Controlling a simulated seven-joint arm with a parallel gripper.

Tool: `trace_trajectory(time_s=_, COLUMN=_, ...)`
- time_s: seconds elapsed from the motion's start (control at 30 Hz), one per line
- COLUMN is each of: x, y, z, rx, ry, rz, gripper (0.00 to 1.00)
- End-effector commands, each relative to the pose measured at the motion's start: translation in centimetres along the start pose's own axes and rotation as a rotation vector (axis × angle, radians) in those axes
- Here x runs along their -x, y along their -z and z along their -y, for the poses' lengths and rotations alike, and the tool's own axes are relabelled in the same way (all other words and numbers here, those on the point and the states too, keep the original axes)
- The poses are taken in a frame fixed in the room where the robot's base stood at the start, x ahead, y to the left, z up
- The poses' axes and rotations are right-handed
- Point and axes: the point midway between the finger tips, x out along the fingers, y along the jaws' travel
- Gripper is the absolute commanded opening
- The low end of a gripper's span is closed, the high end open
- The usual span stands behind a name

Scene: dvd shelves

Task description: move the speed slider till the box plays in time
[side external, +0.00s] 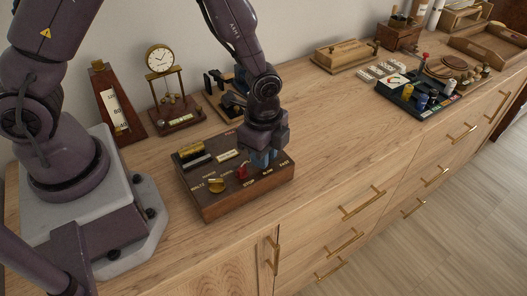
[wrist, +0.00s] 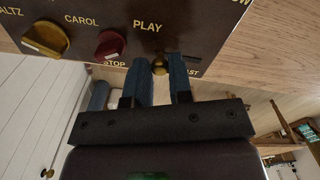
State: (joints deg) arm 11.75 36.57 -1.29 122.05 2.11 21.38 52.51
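The music box is a dark brown wooden box (side external: 222,207) on the counter, with gold lettering on its top. A brass knob (wrist: 46,38) sits by WALTZ and CAROL; it also shows in the side view (side external: 216,185). A red knob (wrist: 110,44) sits by STOP and PLAY. The speed slider has a small round brass knob (wrist: 158,66) near SLOW and FAST. My gripper (wrist: 161,68) points down over the box's right part, its blue fingers on either side of the slider knob, with no clear gap. In the side view my gripper (side external: 262,160) hides the slider.
Behind the box stand a metronome (side external: 112,108) with a scale and a clock (side external: 163,90) on a brass frame. A dark stand (side external: 214,84) is close behind my wrist. The counter right of the box is clear up to a dark tray (side external: 413,96).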

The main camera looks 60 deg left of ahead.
Motion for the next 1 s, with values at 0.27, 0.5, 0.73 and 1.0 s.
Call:
trace_trajectory(time_s=0.27, x=0.0, y=0.1, z=0.2, rx=0.0, ry=0.0, rz=0.0, gripper=0.0)
trace_trajectory(time_s=0.5, x=0.0, y=0.3, z=1.0, rx=0.001, ry=0.0, rz=0.001, gripper=0.0)
trace_trajectory(time_s=0.73, x=0.1, y=0.3, z=1.0, rx=0.001, ry=0.0, rz=0.0, gripper=0.29)
trace_trajectory(time_s=1.0, x=0.5, y=0.4, z=1.0, rx=0.001, ry=0.002, rz=-0.001, gripper=0.29)
